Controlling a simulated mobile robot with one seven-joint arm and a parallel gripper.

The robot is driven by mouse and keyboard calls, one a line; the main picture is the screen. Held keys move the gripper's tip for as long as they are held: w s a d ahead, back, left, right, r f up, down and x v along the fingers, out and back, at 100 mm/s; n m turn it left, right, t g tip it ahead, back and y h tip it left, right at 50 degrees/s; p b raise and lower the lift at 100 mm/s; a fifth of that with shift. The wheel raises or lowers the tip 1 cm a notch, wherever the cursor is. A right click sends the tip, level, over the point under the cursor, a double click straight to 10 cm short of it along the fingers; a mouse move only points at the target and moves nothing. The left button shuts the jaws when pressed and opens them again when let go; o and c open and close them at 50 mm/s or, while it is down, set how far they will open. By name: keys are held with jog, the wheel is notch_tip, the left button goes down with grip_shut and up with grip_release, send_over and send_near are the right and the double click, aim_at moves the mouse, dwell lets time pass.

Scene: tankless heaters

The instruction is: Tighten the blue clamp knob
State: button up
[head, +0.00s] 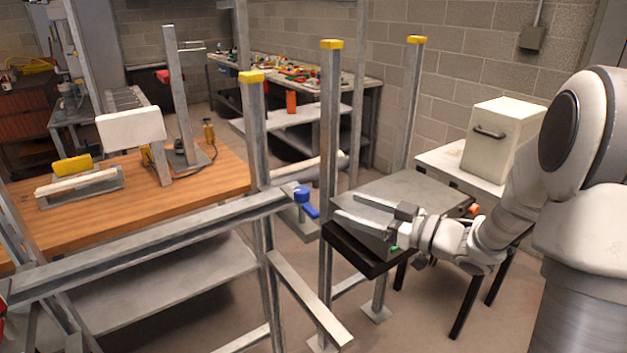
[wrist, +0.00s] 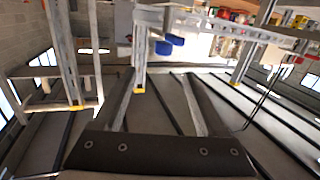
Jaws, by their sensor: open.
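The blue clamp knob (head: 306,203) sits at the right end of a long metal rail (head: 150,249), beside an upright post, in the head view. It also shows in the wrist view as two blue parts (wrist: 164,47), above and beyond the fingertips. My gripper (head: 349,205) is open and empty, its two long fingers spread and pointing left toward the knob. A gap remains between fingertips and knob, and nothing lies between the fingers (wrist: 160,78). The wrist picture appears upside down.
Yellow-capped metal posts (head: 330,120) stand close around the knob and my gripper. A dark-edged grey table (head: 385,190) lies below my arm. A cream box (head: 500,140) stands behind at right. A wooden bench (head: 215,180) is at left.

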aim_at(295, 188)
jog(key=shift+y, duration=0.5)
jog(key=x, duration=1.1)
jog(key=f+x, duration=0.1)
jog(key=x, duration=0.4)
jog(key=shift+a+r, duration=0.1)
jog(key=shift+a, duration=0.25)
grip_shut()
